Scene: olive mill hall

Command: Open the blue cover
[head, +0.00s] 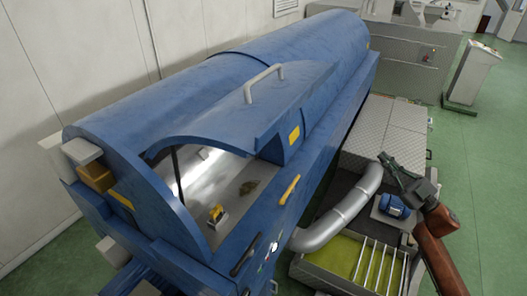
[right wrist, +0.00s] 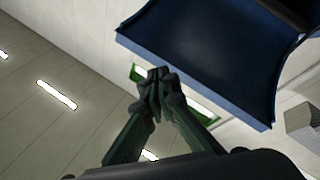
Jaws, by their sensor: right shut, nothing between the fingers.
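The blue cover (head: 225,125) is a curved panel with a grey bar handle (head: 264,82) on top. It stands raised on the long blue machine (head: 150,125), with an opening under it that shows a shiny metal interior (head: 205,175). My right gripper (head: 384,158) is shut and empty, to the right of the machine and apart from the handle. In the right wrist view its fingertips (right wrist: 157,76) are together, with a blue curved panel (right wrist: 215,50) behind, probably the cover's underside. My left gripper is not in view.
A blue motor (head: 394,205) is near my right arm. A control stand (head: 473,75) stands at the back right. The green floor (head: 490,165) on the right is clear.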

